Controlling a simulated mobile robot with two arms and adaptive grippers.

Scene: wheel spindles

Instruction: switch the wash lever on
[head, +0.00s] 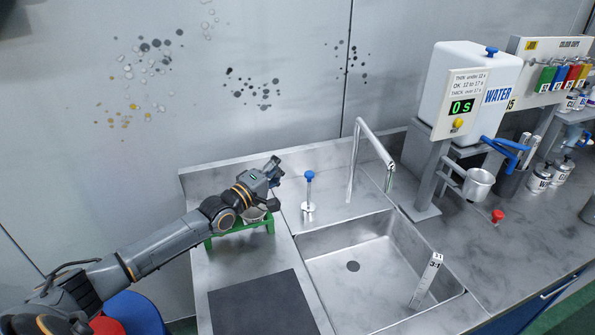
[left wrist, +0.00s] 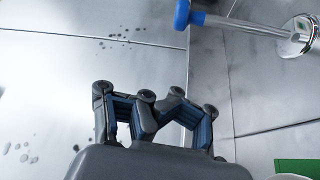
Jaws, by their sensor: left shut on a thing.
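The wash lever (head: 309,190) is a thin upright metal rod with a blue knob, on a round base behind the sink's left corner. In the left wrist view the lever (left wrist: 240,25) crosses the top right, its blue knob nearest the fingers. My left gripper (head: 277,170) is left of the lever at about knob height, with a gap between them. In the left wrist view the gripper's fingers (left wrist: 155,108) are drawn together. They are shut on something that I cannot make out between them. My right gripper is out of view.
A green rack (head: 240,229) stands under my left wrist. The tap (head: 355,160) rises right of the lever, over the sink (head: 395,250). A dark mat (head: 262,305) lies in front. The water tank (head: 470,85) stands further right.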

